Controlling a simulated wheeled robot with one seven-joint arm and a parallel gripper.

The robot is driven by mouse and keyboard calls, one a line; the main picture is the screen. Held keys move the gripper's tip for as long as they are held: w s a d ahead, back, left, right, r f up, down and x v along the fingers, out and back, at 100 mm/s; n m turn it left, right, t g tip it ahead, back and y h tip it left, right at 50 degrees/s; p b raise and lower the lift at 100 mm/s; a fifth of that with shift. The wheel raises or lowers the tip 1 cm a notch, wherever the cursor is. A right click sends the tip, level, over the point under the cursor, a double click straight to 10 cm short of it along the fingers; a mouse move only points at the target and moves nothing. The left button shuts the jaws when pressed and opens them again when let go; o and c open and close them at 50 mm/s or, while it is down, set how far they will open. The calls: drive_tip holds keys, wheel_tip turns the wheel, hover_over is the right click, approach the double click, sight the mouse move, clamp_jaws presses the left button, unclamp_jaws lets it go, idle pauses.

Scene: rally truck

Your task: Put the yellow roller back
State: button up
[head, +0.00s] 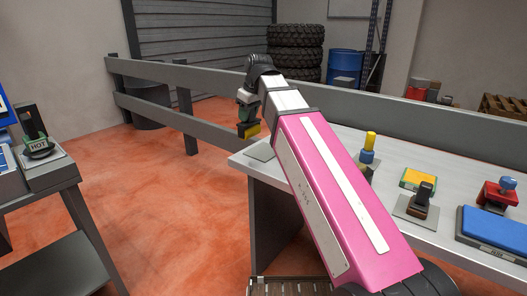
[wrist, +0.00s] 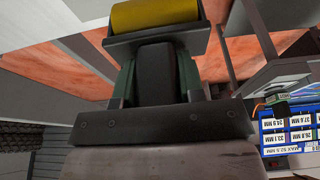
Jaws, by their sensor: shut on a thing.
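My gripper (head: 247,112) is shut on the yellow roller (head: 252,131), out past the table's far left corner in the head view. In the wrist view the green fingers (wrist: 158,80) close on the roller's dark handle, and its yellow barrel (wrist: 155,15) shows at the top edge, partly cut off. The roller looks to be in the air beside a flat grey plate (head: 262,152) on the table corner. My pink arm hides part of the tabletop.
The grey table (head: 340,143) holds a yellow cylinder on a blue piece (head: 370,140), a yellow-green block (head: 417,179), a dark-handled stamp (head: 421,203), a red tool (head: 497,195) and a blue pad (head: 492,226). A stamp marked HOT (head: 39,148) stands on the left bench. A grey rail (head: 200,75) runs behind.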

drive_tip(key=shift+w, duration=0.1)
drive_tip(key=shift+w+d+f, duration=0.9)
drive_tip(key=shift+w+f, duration=0.8)
drive_tip(key=shift+f, duration=0.05)
drive_tip(key=shift+w+d+f, duration=0.85)
drive_tip(key=shift+w+f, duration=0.85)
drive_tip(key=shift+f, duration=0.1)
drive_tip(key=shift+w+d+f, duration=0.9)
drive_tip(key=shift+w+f, duration=0.8)
drive_tip(key=shift+f, duration=0.05)
drive_tip(key=shift+f, duration=0.2)
drive_tip(key=o, duration=1.1)
drive_tip(key=shift+o, duration=0.2)
drive_tip(key=v, duration=1.1)
drive_tip(key=shift+a, duration=0.25)
